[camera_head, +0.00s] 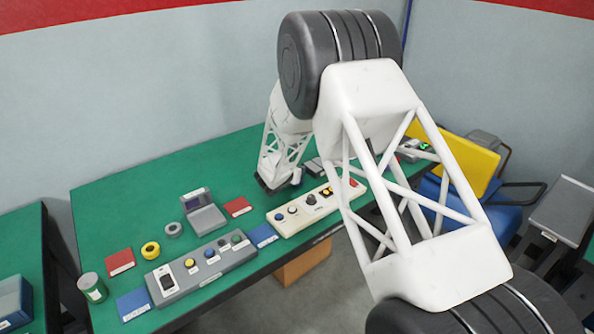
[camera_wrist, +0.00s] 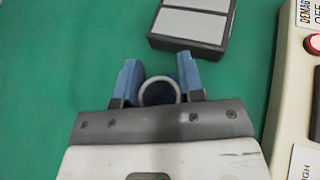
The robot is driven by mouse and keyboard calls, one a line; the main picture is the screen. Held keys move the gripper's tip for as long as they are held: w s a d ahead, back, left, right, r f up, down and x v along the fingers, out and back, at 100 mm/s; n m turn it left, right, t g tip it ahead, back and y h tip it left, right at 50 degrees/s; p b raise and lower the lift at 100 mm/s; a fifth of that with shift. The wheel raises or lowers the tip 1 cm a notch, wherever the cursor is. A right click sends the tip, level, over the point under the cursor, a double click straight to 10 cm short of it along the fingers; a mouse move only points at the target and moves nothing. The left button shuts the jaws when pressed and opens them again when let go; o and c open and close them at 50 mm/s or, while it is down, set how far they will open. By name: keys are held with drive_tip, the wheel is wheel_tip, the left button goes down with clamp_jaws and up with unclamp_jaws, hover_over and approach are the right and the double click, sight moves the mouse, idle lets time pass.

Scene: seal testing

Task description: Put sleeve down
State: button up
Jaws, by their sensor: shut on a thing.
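The sleeve (camera_wrist: 158,79) shows in the wrist view as a grey metal ring, seen end-on, between the two blue fingers of my gripper (camera_wrist: 159,70). My gripper is shut on it, with one finger on each side. The green mat (camera_wrist: 50,70) lies beneath; I cannot tell whether the sleeve touches it. In the head view my gripper (camera_head: 278,186) is low over the far part of the green table (camera_head: 130,195), behind the cream control panel. The sleeve cannot be made out there.
A dark block with two light-grey pads (camera_wrist: 192,22) lies just ahead of the fingers. The cream panel (camera_wrist: 293,110) stands to the right. Nearer left are a grey button panel (camera_head: 200,268), an open grey case (camera_head: 204,217) and a yellow roll (camera_head: 151,250). Green mat left of my gripper is clear.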

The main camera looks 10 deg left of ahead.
drive_tip(key=shift+f, duration=0.15)
drive_tip(key=o, duration=1)
drive_tip(key=shift+o, duration=0.2)
drive_tip(key=shift+s+r, duration=0.1)
drive_tip(key=shift+r, duration=0.15)
drive_tip(key=v, duration=1.1)
drive_tip(key=shift+s+a+r, duration=0.1)
drive_tip(key=shift+s+a, duration=0.15)
drive_tip(key=shift+d+r, duration=0.1)
